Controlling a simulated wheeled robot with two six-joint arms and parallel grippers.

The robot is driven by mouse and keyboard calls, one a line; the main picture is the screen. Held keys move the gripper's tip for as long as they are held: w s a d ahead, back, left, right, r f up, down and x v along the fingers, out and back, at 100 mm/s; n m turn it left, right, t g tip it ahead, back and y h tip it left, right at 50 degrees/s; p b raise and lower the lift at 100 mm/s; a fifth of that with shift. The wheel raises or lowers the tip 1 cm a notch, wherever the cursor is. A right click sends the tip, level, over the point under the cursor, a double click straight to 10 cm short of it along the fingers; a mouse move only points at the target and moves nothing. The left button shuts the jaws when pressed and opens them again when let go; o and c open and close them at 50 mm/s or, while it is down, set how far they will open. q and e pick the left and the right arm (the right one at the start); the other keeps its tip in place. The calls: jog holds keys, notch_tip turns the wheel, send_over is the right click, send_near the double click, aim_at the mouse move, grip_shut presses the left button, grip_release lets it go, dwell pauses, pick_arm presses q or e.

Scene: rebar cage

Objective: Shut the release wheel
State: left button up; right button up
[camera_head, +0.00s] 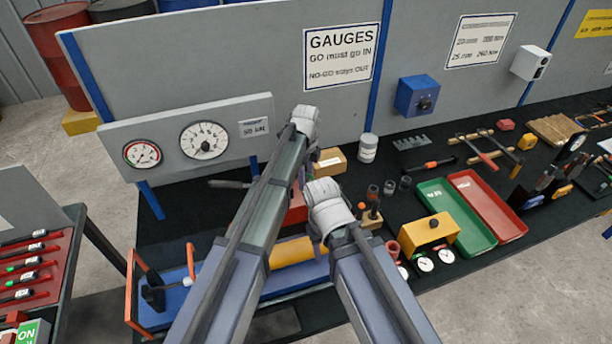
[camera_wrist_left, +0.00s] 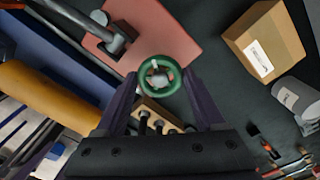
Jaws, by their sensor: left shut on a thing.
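The release wheel (camera_wrist_left: 147,88) is a small green ring with a pale hub, seen in the left wrist view over a flat red body (camera_wrist_left: 178,42). My left gripper (camera_wrist_left: 162,78) has one dark finger on each side of the wheel and is shut on it. In the head view my own arm hides the wheel and most of this gripper; only a bit of the red body (camera_head: 297,211) shows beside the arm. My right arm reaches in from the bottom, but its gripper is not seen.
A grey lever (camera_head: 230,184) and a yellow cylinder (camera_head: 291,251) over a blue base lie close by. A cardboard box (camera_head: 329,162), a white jar (camera_head: 368,148) and a wooden block with dark-topped pegs (camera_head: 371,219) stand right of the wheel. Two gauges on a panel stand at left.

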aim_at(306, 179)
pick_arm(q)
jog(key=m, duration=0.6)
jog(key=shift+m, duration=0.3)
jog(key=m, duration=0.5)
jog(key=shift+m, duration=0.3)
jog(key=o, duration=1.4)
jog(key=shift+c, duration=0.2)
jog(key=shift+r, duration=0.1)
notch_tip(306, 179, up, 8)
jog(key=p, duration=0.8)
